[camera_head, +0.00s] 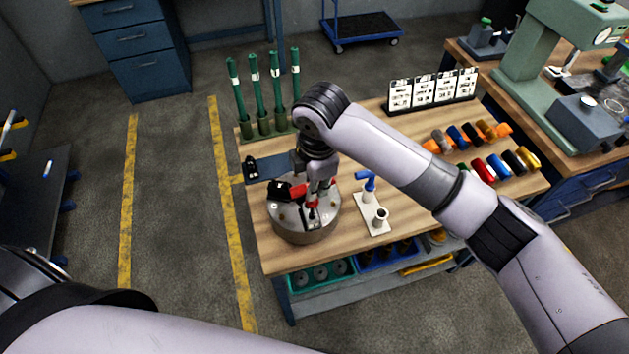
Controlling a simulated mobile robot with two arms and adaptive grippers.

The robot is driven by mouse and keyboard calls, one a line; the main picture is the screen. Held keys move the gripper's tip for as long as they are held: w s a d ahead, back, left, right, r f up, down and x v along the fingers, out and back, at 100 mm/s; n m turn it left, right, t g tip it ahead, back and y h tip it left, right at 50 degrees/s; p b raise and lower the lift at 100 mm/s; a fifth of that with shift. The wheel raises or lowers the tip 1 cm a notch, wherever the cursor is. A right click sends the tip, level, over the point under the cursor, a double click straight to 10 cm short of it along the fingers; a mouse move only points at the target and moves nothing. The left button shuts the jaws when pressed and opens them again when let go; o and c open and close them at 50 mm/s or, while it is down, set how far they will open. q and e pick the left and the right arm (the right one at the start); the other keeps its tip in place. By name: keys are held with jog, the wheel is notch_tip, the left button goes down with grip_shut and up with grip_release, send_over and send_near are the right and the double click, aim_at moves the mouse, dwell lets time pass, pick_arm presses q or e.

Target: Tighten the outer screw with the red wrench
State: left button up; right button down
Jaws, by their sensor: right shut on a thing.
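A round grey metal chuck (303,231) with holes and screws on its top face sits on the wooden table near its left edge. My right gripper (312,197) points down over the chuck and is shut on the red wrench (311,204). The wrench's lower end is at the chuck's top face; I cannot tell whether it sits in a screw. The outer screw cannot be singled out at this size. My left arm crosses the lower left corner, and its gripper is out of view.
A blue-handled tool (367,184) stands in a white holder (373,222) right of the chuck. A dark blue mat (270,167) with a black item, green rods (274,75), label cards (432,92) and coloured rolls (484,169) lie around. A green machine (530,70) stands at right.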

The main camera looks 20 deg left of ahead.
jog(key=shift+s+m, duration=0.15)
jog(key=shift+m, duration=1.25)
jog(key=shift+m, duration=0.5)
jog(key=shift+m+h, duration=0.3)
jog(key=shift+m, duration=0.6)
jog(key=shift+a, duration=0.1)
jog(key=shift+s+m, duration=0.1)
jog(key=shift+m, duration=1.3)
